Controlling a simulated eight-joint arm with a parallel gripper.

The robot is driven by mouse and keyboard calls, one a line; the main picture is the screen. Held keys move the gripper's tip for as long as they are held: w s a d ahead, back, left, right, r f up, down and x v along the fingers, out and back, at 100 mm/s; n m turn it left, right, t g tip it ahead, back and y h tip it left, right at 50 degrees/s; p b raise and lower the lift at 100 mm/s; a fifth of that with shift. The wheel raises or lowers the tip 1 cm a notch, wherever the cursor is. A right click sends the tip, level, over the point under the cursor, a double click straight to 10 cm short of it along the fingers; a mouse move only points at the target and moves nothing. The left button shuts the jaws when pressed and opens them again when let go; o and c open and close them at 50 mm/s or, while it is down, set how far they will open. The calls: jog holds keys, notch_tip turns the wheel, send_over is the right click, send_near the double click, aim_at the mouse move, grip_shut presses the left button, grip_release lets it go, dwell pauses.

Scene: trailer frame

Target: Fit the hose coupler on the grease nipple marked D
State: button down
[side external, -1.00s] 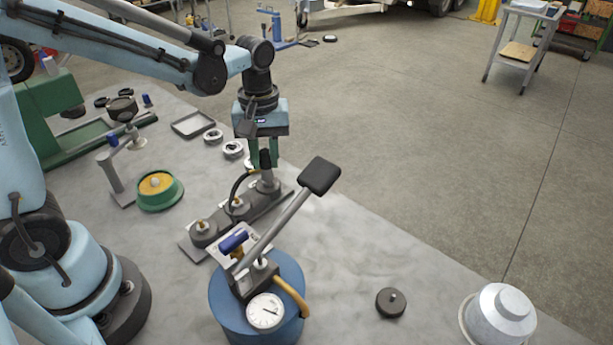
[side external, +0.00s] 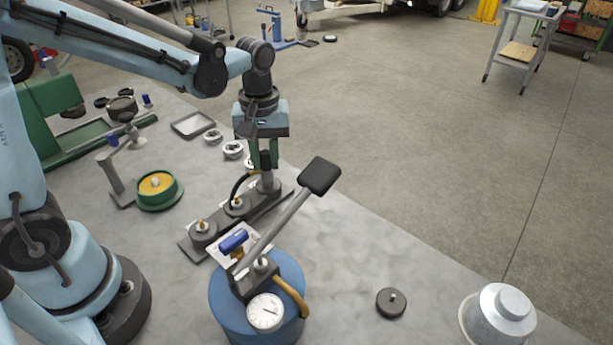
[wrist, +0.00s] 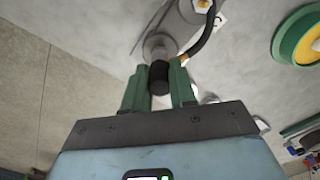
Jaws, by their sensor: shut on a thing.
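My gripper (side external: 265,152) has its green fingers shut around the black sleeve of the hose coupler, pointing down. In the wrist view the black sleeve (wrist: 160,76) sits between the fingertips (wrist: 160,85). A black hose (side external: 236,185) curves away from it, with a brass fitting at its end. A dark bar (side external: 222,232) carries round mounts with brass-tipped nipples, at the near end (side external: 202,226) and middle (side external: 237,202). The coupler is over the bar's far end, at a grey cylindrical piece (side external: 267,182); whether it is seated there is hidden. A "C" label (wrist: 220,20) shows; I cannot read a D.
A blue grease pump (side external: 228,318) with a long black-gripped lever (side external: 318,176) and a gauge (side external: 265,312) stands close in front of the bar. A green-and-yellow dish (side external: 157,190) is left. A black puck (side external: 390,302) lies right. Bench beyond the bar's right is clear.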

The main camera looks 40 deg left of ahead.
jog(key=shift+f, duration=0.1)
dwell(0.3)
jog(key=shift+c, duration=2.2)
grip_release()
jog(key=shift+r, duration=3.5)
jog(key=shift+s, duration=0.1)
